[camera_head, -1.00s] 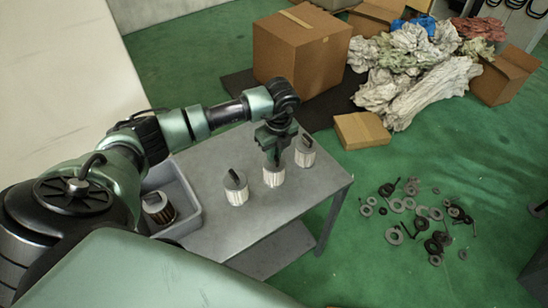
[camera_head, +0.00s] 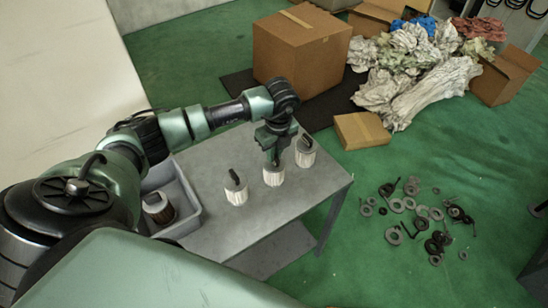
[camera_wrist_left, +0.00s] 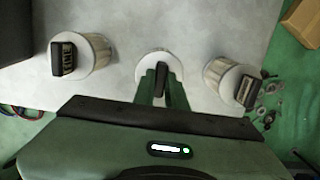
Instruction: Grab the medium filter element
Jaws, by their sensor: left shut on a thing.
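Three white pleated filter elements with grey caps and dark handles stand upright in a row on the grey table (camera_head: 200,165). My left gripper (camera_head: 272,163) points down over the middle filter element (camera_head: 273,177) and is shut on its handle, also seen in the left wrist view (camera_wrist_left: 161,80). The front-left filter element (camera_head: 236,194) and the back-right filter element (camera_head: 305,155) stand free on either side. In the left wrist view, the filter element at left (camera_wrist_left: 82,55) has a handle reading "FINE". The label of the held one is hidden. My right gripper is out of view.
A grey bin (camera_head: 193,222) at the table's left holds another, darker filter element (camera_head: 158,208). A large cardboard box (camera_head: 300,50) stands on the floor behind the table. Several loose rings and bolts (camera_head: 425,220) lie on the green floor at right.

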